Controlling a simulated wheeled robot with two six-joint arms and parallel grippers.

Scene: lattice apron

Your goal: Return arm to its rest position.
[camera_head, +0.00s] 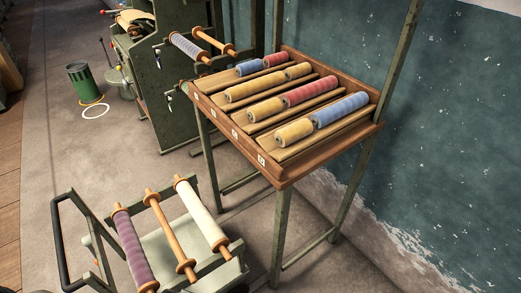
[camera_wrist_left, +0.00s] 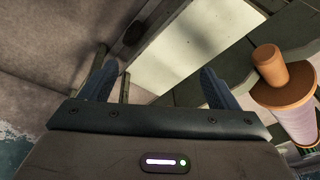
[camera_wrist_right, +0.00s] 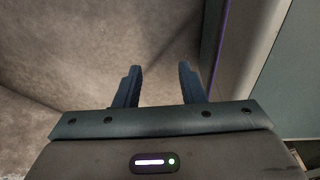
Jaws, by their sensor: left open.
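Neither arm shows in the head view. My left gripper (camera_wrist_left: 158,85) is in its wrist view with its fingers wide apart and nothing between them. A wooden-ended spool (camera_wrist_left: 290,95) with pale winding is just to the right of it, apart from the fingers. My right gripper (camera_wrist_right: 160,82) is in its own wrist view, its fingers apart by a smaller gap and empty, over bare grey floor.
A cart (camera_head: 186,246) holds a purple spool (camera_head: 134,248), a bare wooden spool (camera_head: 170,235) and a cream spool (camera_head: 202,215). A slanted wooden rack (camera_head: 282,176) bears several yellow, red and blue spools. A green machine (camera_head: 178,110) and a bin (camera_head: 82,82) stand behind.

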